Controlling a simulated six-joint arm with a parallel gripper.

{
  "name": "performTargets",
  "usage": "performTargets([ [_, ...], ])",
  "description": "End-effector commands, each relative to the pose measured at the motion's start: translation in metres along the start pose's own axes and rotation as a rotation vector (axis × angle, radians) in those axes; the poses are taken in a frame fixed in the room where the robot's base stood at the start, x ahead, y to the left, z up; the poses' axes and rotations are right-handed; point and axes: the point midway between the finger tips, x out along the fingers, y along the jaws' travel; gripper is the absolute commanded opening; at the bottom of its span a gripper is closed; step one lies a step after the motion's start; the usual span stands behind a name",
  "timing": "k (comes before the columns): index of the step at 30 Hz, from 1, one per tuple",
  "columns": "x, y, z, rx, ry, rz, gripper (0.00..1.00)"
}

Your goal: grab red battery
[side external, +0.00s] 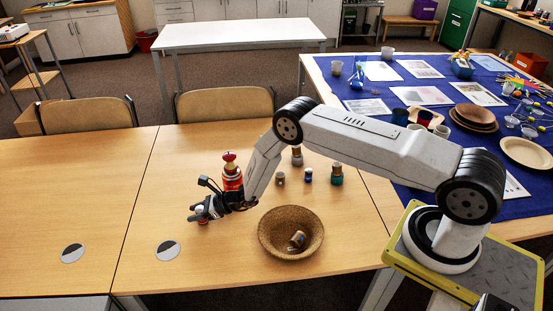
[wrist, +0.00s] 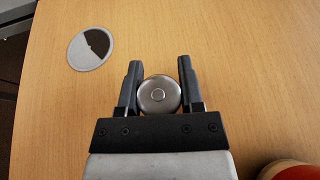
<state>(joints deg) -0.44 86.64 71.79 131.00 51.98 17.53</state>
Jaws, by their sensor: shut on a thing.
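My gripper (side external: 200,212) is low over the left part of the wooden table, with its jaws shut on the red battery (wrist: 158,96). In the wrist view, the battery's round silver end with a small central nub faces the camera, between the two dark fingers (wrist: 158,85). Its coloured side is hidden there. In the side view it is small and mostly covered by the fingers, with only a hint of red. It looks upright; whether it touches the table I cannot tell.
A brown bowl (side external: 268,243) holds a battery-like cylinder (side external: 297,240). Several small cylinders, including a blue one (side external: 308,175) and a teal-based one (side external: 337,174), stand behind the bowl. The left table is clear.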

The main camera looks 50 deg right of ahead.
Motion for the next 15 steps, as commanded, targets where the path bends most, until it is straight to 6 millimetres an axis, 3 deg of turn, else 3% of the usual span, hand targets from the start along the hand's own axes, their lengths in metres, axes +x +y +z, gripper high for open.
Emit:
performTargets([
  [15,-0.0025,-0.0006,0.0081,-0.001,-0.002,0.0,0.0],
])
